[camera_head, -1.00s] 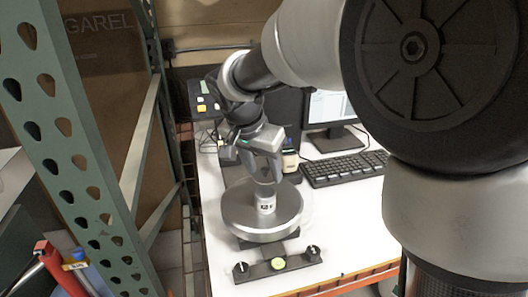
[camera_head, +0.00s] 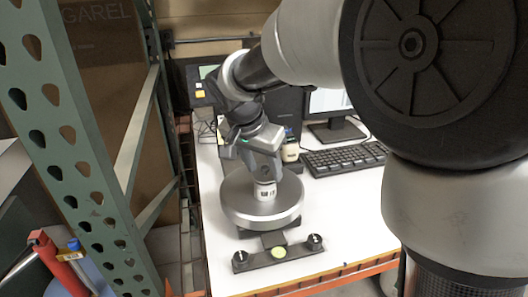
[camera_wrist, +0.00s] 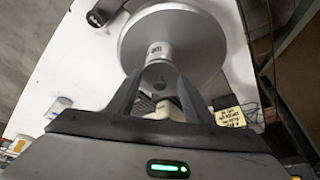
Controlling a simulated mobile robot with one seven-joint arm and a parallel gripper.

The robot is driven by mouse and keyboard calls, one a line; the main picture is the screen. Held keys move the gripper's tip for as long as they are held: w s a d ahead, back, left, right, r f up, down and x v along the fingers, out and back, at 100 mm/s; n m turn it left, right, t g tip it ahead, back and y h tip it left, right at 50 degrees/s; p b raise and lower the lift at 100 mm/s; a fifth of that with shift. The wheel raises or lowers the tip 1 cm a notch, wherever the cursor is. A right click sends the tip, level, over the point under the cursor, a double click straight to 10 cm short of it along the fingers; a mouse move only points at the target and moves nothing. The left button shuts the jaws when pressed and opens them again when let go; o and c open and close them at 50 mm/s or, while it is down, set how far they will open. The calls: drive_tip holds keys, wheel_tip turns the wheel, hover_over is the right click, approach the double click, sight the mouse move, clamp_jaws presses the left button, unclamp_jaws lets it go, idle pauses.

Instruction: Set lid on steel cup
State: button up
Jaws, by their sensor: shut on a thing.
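The steel cup (camera_head: 265,193), small and with a white printed label, stands upright on the round steel pan of a scale. It also shows in the wrist view (camera_wrist: 159,50). My gripper (camera_head: 265,174) is right above the cup, pointing down. In the wrist view my gripper (camera_wrist: 160,74) has its fingertips drawn together on a small greyish piece, which I take to be the lid (camera_wrist: 158,72). It is at the cup's near end in that view.
The scale's round pan (camera_head: 240,208) fills the table's front left, with its control bar (camera_head: 279,253) in front. A white container (camera_head: 290,153) stands behind my gripper. A keyboard (camera_head: 343,159) and monitor are behind right. A green perforated rack post (camera_head: 75,150) stands left.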

drive_tip(key=shift+f+b, duration=0.4)
drive_tip(key=shift+f, duration=0.05)
drive_tip(key=o, duration=1.1)
drive_tip(key=p+v, duration=0.1)
drive_tip(key=v, duration=1.6)
drive_tip(key=shift+s+r+p, duration=0.15)
drive_tip(key=shift+r+p, duration=0.05)
drive_tip(key=shift+p, duration=0.15)
drive_tip(key=shift+d, duration=0.1)
drive_tip(key=s+d+r+n+y+p, duration=0.1)
drive_tip(key=s+d+r+n+p, duration=0.15)
drive_tip(key=s+d+p, duration=0.65)
drive_tip(key=s+d+f+n, duration=0.1)
drive_tip(key=s+d, duration=0.1)
drive_tip(key=d, duration=0.1)
drive_tip(key=s+d+f+n+t+b, duration=0.1)
drive_tip(key=s+d+f, duration=0.1)
drive_tip(key=s+d, duration=0.1)
drive_tip(key=s+d+f+n+y, duration=0.1)
drive_tip(key=s+d, duration=0.1)
drive_tip(key=d, duration=0.1)
drive_tip(key=shift+s+f+t, duration=0.15)
drive_tip(key=shift+f+t, duration=0.2)
drive_tip(key=shift+t, duration=0.05)
